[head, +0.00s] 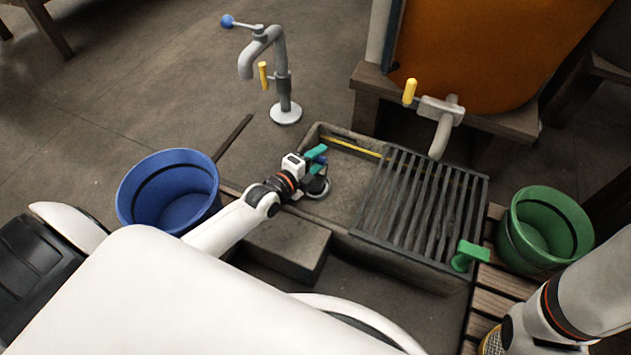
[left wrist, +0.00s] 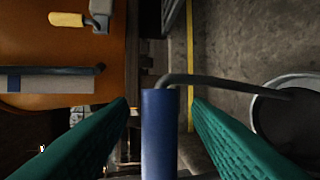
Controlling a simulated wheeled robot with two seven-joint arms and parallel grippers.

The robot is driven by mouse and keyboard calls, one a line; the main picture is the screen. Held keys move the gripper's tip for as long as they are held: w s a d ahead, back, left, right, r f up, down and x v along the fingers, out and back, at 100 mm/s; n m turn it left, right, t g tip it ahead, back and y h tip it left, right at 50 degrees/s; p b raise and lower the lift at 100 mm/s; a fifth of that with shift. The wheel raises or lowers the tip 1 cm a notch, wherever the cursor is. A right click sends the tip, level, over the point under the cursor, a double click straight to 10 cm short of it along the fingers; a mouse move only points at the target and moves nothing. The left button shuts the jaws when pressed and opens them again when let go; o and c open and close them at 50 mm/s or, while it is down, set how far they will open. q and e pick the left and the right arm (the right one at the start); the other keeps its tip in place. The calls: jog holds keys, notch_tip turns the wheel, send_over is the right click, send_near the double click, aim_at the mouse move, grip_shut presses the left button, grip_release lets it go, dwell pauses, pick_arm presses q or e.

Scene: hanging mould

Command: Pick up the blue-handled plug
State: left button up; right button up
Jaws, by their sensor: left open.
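The blue-handled plug has an upright-looking blue grip (left wrist: 158,135), a bent grey stem and a round metal body (left wrist: 290,112). In the head view its round body (head: 316,188) shows at the near left end of the stone trough, partly behind my left gripper (head: 316,161). In the left wrist view my left gripper (left wrist: 160,102) is open, with one green finger on each side of the blue grip. Gaps show between the grip and both fingers. My right arm comes in at the lower right of the head view, but its gripper is out of view.
The stone trough (head: 340,172) has a slatted grate (head: 420,207) over its right part. A blue bucket (head: 168,190) stands left, a green bucket (head: 545,230) right. A green T-shaped object (head: 470,254) sits at the grate's near right corner. A tall tap (head: 284,90) stands behind the trough.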

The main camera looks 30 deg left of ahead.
pick_arm(q)
jog(key=shift+w, duration=0.35)
jog(key=shift+c, duration=0.4)
grip_shut()
